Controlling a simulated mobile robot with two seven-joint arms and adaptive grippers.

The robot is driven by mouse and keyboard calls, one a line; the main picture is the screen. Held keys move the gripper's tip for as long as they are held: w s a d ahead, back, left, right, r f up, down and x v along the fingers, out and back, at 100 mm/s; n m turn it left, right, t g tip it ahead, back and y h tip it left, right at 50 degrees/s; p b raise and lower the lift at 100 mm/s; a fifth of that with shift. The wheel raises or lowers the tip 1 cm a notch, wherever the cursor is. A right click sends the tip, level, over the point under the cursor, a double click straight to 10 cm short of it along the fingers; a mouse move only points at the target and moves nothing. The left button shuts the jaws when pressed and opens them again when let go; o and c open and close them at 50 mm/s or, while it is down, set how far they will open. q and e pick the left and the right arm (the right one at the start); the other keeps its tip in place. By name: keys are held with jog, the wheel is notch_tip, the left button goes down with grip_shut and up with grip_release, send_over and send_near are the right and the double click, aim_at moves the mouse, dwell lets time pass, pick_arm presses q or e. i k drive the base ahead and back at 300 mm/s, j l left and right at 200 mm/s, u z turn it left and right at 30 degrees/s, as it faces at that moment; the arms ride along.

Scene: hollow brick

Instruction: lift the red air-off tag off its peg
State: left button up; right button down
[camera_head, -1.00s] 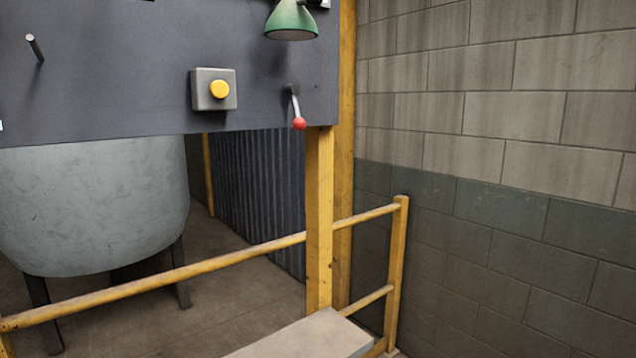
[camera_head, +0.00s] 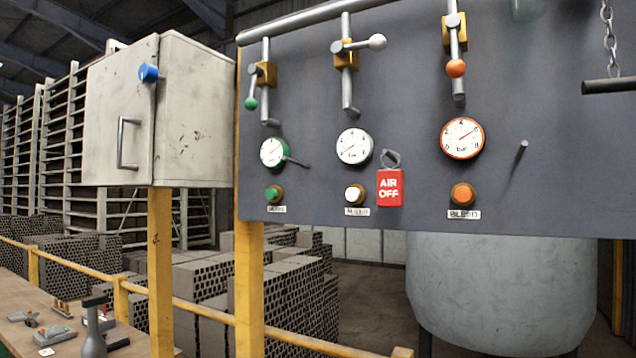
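The red tag (camera_head: 390,187) with white "AIR OFF" lettering hangs upright on the dark grey panel. A grey wire loop (camera_head: 390,159) shows at its top; I cannot make out clearly what the loop hangs on. It is between the white-rimmed gauge (camera_head: 354,146) and the orange-rimmed gauge (camera_head: 462,138), a little below them. A bare peg (camera_head: 520,150) sticks out to the right of the orange gauge. Another peg (camera_head: 295,162) sticks out beside the green gauge (camera_head: 273,152). Neither of my grippers is in view.
Valve levers with green (camera_head: 251,104), white (camera_head: 377,41) and orange (camera_head: 455,68) knobs sit above the gauges. Bleed buttons sit below. A chain (camera_head: 609,40) holds a dark bar at upper right. A grey cabinet (camera_head: 125,115), yellow railing and wooden bench (camera_head: 30,340) are at left.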

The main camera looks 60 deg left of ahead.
aim_at(391, 181)
jog(key=u, duration=1.6)
